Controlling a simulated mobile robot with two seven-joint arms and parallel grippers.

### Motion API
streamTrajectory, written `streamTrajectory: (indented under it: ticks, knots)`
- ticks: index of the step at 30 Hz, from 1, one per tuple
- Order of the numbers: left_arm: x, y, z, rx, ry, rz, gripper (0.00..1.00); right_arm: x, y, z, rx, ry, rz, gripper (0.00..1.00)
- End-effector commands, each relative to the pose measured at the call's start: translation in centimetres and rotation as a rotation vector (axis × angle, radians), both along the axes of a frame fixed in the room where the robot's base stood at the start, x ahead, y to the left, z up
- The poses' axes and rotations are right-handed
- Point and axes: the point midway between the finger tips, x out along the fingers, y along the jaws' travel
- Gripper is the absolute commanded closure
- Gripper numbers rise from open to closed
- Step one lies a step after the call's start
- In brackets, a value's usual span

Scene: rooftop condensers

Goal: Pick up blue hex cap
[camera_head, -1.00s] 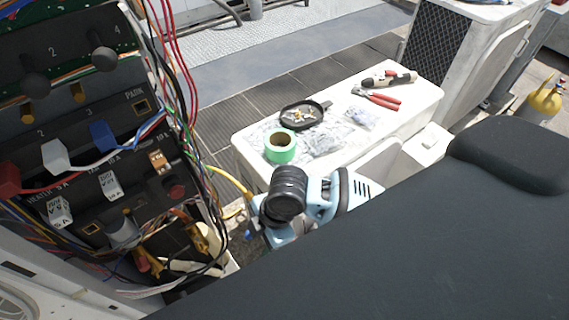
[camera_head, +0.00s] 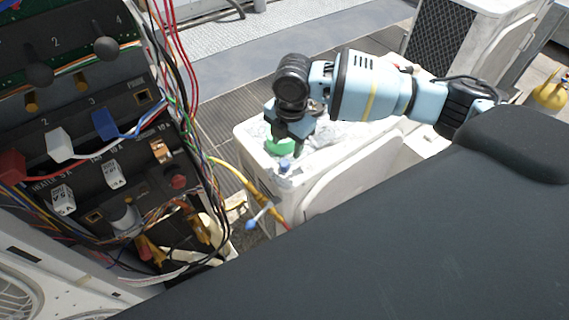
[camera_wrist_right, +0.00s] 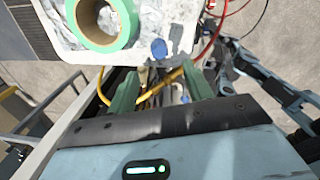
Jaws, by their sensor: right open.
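The blue hex cap (camera_head: 286,165) lies on the near left corner of the white unit's top (camera_head: 250,140). It shows small and blue in the right wrist view (camera_wrist_right: 158,48), close to the edge of that top. My right gripper (camera_head: 289,138) is over this corner, just beyond the cap in the head view. In the wrist view its two green fingers (camera_wrist_right: 160,86) are apart with nothing held between them, and the cap shows beyond the fingertips.
A green tape roll (camera_head: 279,147) is beside the cap, partly hidden by my right gripper; its ring shows in the wrist view (camera_wrist_right: 128,24). An open electrical panel with loose wires (camera_head: 180,90) stands at the left. A yellow cable (camera_head: 238,180) hangs near the unit's corner.

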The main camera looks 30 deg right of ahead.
Motion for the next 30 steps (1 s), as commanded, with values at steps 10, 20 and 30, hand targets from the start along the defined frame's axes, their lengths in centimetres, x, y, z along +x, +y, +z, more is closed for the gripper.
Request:
streamTrajectory:
  ticks: [10, 20, 30]
  knots:
    - [-0.5, 0.2, -0.4, 0.005, 0.011, -0.005, 0.64, 0.1, 0.1, -2.6, 0.001, 0.005, -0.002, 0.49]
    - [-0.5, 0.2, -0.4, 0.006, 0.011, -0.006, 0.64, 0.3, 0.2, -4.6, -0.001, 0.002, -0.002, 0.49]
    - [-0.6, 0.2, -0.6, 0.006, 0.016, -0.007, 0.64, 0.6, 0.3, -7.9, 0.001, 0.000, -0.001, 0.49]
